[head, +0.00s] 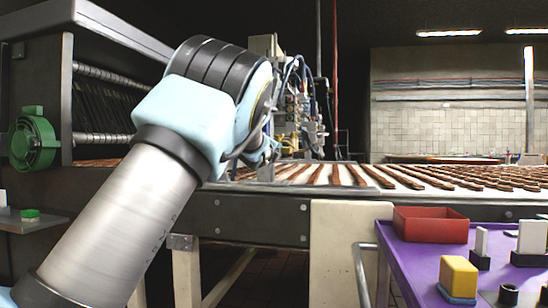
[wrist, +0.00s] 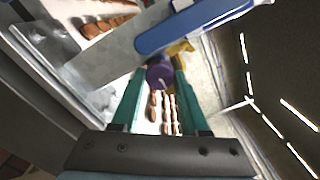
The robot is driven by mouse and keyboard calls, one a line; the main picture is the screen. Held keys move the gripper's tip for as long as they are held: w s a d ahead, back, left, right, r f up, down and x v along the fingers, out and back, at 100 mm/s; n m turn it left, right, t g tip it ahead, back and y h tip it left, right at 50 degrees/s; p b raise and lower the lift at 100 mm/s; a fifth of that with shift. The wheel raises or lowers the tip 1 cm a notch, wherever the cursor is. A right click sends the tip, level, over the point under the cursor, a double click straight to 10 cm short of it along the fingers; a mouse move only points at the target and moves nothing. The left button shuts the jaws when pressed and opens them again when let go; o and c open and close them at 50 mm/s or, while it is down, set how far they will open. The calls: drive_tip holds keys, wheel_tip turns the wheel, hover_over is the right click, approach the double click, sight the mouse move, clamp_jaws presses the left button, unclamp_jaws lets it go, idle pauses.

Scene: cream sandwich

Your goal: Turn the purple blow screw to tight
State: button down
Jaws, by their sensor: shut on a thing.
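The purple blow screw (wrist: 159,77) shows in the wrist view as a small round knob with a pale line on its face. My gripper (wrist: 161,69) has its two teal fingers on either side of the knob and is shut on it. A blue part and a yellow part sit just beyond the screw. In the head view my arm hides most of the gripper and the screw cannot be made out. How far the screw is turned cannot be told.
A conveyor (head: 335,175) carries rows of brown bars beneath the machine head (head: 290,95). A purple table (head: 415,270) at right holds a red tray (head: 430,224), a yellow block (head: 458,276) and small parts.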

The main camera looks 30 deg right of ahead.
idle(0.4)
drive_tip(key=shift+c, duration=2.1)
unclamp_jaws()
drive_tip(key=b+v, duration=0.2)
drive_tip(key=v, duration=0.8)
drive_tip(key=shift+s+a, duration=0.3)
